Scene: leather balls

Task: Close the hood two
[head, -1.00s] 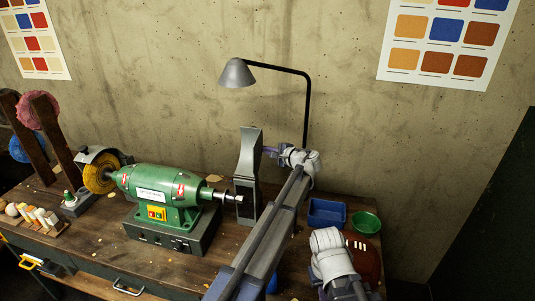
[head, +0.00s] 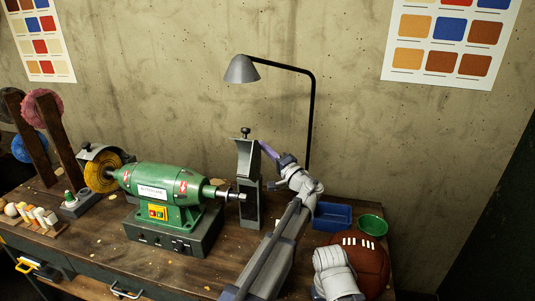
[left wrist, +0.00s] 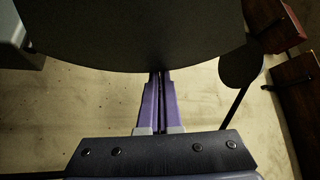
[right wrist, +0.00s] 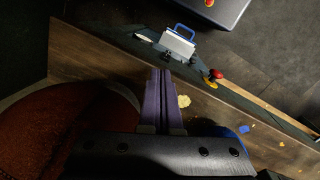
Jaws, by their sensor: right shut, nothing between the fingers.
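Hood two, as I take it, is the tall grey metal hood (head: 247,185) to the right of the green machine (head: 165,195), with a dark knob on its top. It stands upright by the end of the machine's shaft. My left gripper (head: 263,146) has its purple fingers shut and empty, close to the right of the hood's upper part; contact is unclear. In the left wrist view, a large dark curved surface (left wrist: 140,35), probably the hood, lies beyond the shut fingers (left wrist: 160,74). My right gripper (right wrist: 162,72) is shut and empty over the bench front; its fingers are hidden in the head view.
A lamp (head: 241,70) stands behind the hood, its pole near my left arm. A blue tray (head: 331,215), a green bowl (head: 372,225) and a brown laced ball (head: 372,268) sit at the right. A yellow buffing wheel (head: 102,172) is at the machine's left.

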